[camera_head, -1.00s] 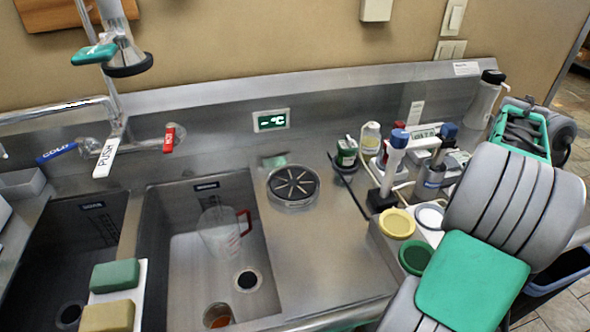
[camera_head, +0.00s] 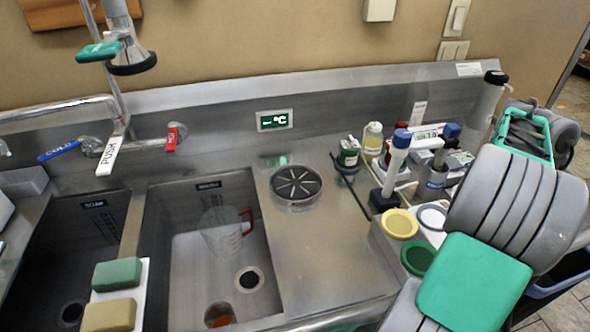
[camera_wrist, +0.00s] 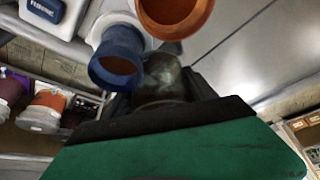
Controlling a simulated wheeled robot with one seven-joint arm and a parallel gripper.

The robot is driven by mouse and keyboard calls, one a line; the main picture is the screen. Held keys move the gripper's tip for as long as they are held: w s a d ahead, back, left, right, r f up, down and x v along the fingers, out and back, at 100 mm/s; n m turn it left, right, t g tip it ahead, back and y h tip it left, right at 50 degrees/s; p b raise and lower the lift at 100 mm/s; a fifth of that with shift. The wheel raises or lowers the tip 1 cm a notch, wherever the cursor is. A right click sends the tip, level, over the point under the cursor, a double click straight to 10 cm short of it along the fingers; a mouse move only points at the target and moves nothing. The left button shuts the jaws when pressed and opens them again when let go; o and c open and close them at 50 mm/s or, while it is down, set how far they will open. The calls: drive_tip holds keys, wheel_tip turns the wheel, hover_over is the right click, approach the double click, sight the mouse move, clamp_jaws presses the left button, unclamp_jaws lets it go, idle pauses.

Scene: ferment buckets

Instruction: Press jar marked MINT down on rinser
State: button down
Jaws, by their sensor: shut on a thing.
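The rinser (camera_head: 297,184), a round metal fitting with a dark star-shaped grate, sits on the steel counter right of the sink. Nothing stands on it. In the wrist view my gripper (camera_wrist: 163,92) has its dark fingers shut on a dull, glassy, rounded jar-like thing (camera_wrist: 165,72). No label can be read on it, so I cannot tell if it is marked MINT. In the head view my arm covers the right side, and I cannot make out the fingers or the held thing there. In the wrist view a blue cup-like thing (camera_wrist: 117,62) is close beside the fingers.
Small bottles (camera_head: 348,152) and upright blue-topped instruments (camera_head: 395,165) crowd the counter right of the rinser. Yellow (camera_head: 399,223) and green (camera_head: 418,259) rounds lie nearer. The sink holds a clear jug (camera_head: 222,235). An orange-brown rim (camera_wrist: 178,15) shows close in the wrist view.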

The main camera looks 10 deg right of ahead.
drive_tip(key=shift+s+a+f, duration=0.1)
drive_tip(key=shift+a+f, duration=0.05)
drive_tip(key=shift+f, duration=0.3)
drive_tip(key=shift+s+a+f, duration=0.1)
drive_tip(key=shift+f, duration=0.35)
idle(0.7)
drive_tip(key=shift+w+d+r+p, duration=0.1)
drive_tip(key=shift+d+r+p, duration=0.05)
drive_tip(key=shift+r+p, duration=0.7)
wheel_tip(320, 180, up, 7)
drive_tip(key=p, duration=0.5)
drive_tip(key=shift+d+r, duration=0.1)
drive_tip(key=shift+d, duration=0.05)
idle(0.4)
